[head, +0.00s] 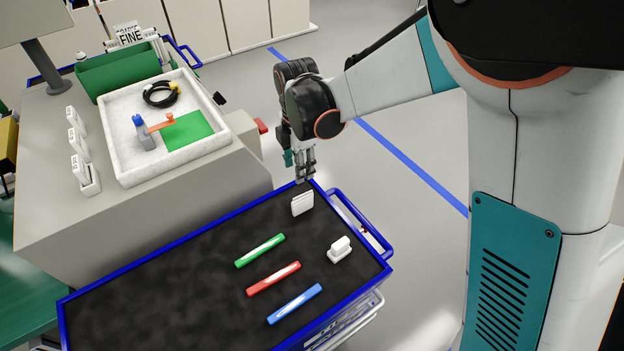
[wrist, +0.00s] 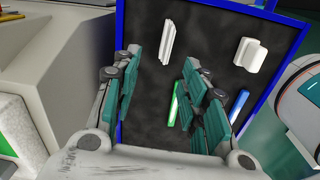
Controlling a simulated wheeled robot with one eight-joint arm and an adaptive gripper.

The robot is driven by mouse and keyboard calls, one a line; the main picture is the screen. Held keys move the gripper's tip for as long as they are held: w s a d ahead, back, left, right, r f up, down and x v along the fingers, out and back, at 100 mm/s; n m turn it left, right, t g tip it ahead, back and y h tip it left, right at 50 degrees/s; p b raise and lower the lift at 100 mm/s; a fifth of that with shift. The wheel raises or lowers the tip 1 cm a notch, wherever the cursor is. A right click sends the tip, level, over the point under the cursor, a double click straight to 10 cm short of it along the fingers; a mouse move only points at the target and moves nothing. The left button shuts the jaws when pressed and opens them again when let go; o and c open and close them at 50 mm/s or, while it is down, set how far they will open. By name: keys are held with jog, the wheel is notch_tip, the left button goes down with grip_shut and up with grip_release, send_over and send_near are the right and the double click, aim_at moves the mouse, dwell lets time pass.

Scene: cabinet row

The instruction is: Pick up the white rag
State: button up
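The white rag (head: 302,203) looks like a small folded white piece standing near the far right corner of the cart's dark top. In the wrist view the white rag (wrist: 168,42) is a narrow pale strip just beyond the fingertips, roughly in line with the gap between them. My gripper (head: 306,176) points down at the cart's far edge, close to the rag and apart from it. In the wrist view my gripper (wrist: 161,58) has its teal fingers spread wide with nothing between them. The exact height above the top is hard to tell.
The blue-rimmed cart (head: 130,308) also holds a green marker (head: 260,250), a red marker (head: 274,278), a blue marker (head: 294,304) and a white block-like item (head: 340,249). A grey counter with a white tray (head: 125,170) stands at left. Floor is clear beyond the cart.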

aim_at(302, 197)
jog(key=f+b, duration=0.1)
jog(key=f, duration=0.3)
jog(key=f+b, duration=0.1)
jog(key=f, duration=0.4)
jog(key=shift+s+a+f, duration=0.1)
jog(key=shift+s, duration=0.1)
jog(key=shift+d+f+b, duration=0.2)
jog(key=shift+f+b, duration=0.3)
jog(key=shift+f, duration=0.9)
jog(key=shift+d+f+b, duration=0.15)
jog(key=shift+f+b, duration=0.3)
jog(key=shift+f, duration=0.9)
jog(key=shift+r, duration=0.1)
grip_shut()
